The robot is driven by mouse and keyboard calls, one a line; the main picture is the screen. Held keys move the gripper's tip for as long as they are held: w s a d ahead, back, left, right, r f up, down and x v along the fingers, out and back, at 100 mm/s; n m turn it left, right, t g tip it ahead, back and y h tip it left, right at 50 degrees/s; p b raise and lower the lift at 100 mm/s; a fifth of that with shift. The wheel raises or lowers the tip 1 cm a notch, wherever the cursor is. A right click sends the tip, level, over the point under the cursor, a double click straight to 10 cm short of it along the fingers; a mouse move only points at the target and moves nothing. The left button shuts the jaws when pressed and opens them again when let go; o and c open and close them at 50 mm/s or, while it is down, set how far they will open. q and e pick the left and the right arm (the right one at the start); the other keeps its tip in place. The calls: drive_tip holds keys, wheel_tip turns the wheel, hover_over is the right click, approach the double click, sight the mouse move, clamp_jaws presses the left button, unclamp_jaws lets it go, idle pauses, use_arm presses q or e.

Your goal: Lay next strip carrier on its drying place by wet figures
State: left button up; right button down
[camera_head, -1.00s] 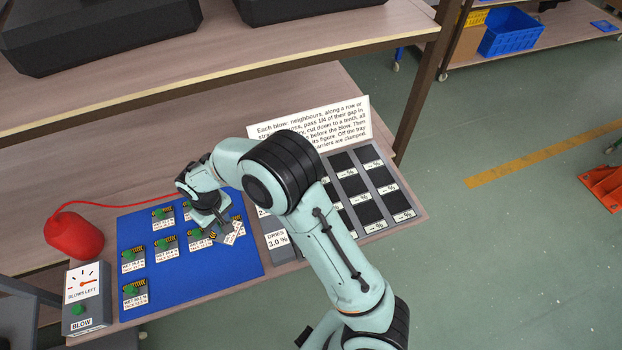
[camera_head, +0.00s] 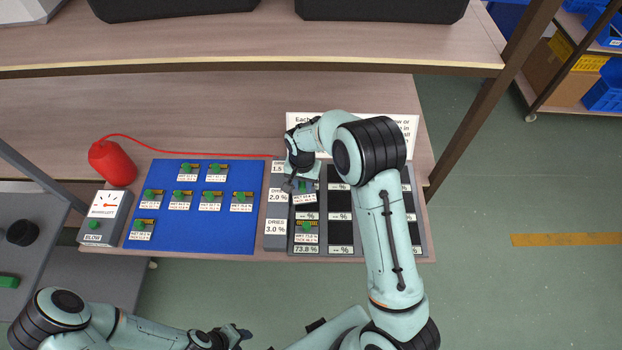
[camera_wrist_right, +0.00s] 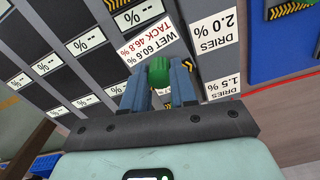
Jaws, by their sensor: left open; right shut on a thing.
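My right gripper (camera_head: 303,184) is shut on the green knob (camera_wrist_right: 159,73) of a strip carrier (camera_head: 304,197). Its label reads WET 60.6 %, TACK 46.8 % in the wrist view (camera_wrist_right: 149,45). The carrier is at the middle cell of the drying tray's left column, beside the DRIES 2.0 % label (camera_head: 276,197); I cannot tell whether it touches the tray (camera_head: 430,250). Another carrier (camera_head: 306,228) lies in that column's front cell, above a 73.8 % readout. Several carriers, such as this one (camera_head: 241,199), lie on the blue mat (camera_head: 200,245). My left gripper (camera_head: 236,338) is open and empty, low in front of the table.
A blow box (camera_head: 104,220) with a dial and green button stands left of the mat, with a red blower bulb (camera_head: 111,163) and hose behind. A printed sign (camera_head: 400,130) stands behind the tray, partly hidden by my right arm. The visible other tray cells look empty.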

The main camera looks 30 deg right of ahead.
drive_tip(key=shift+w+d+f+m, duration=0.1)
drive_tip(key=shift+d+f+m, duration=0.05)
drive_tip(key=shift+d+m, duration=0.5)
drive_tip(key=shift+d+f+m, duration=0.1)
drive_tip(key=shift+f+m, duration=0.05)
drive_tip(key=shift+m, duration=0.2)
use_arm(q)
drive_tip(key=shift+w+r, duration=0.15)
drive_tip(key=shift+r, duration=0.05)
drive_tip(key=shift+f, duration=0.15)
use_arm(e)
drive_tip(key=shift+f+b, duration=1)
drive_tip(key=shift+f, duration=1.3)
use_arm(q)
drive_tip(key=shift+s+f, duration=1.1)
drive_tip(key=shift+f, duration=0.1)
use_arm(e)
drive_tip(key=shift+r, duration=0.1)
use_arm(q)
drive_tip(key=shift+s+f, duration=0.1)
drive_tip(key=shift+f, duration=0.15)
use_arm(e)
drive_tip(key=shift+f, duration=0.25)
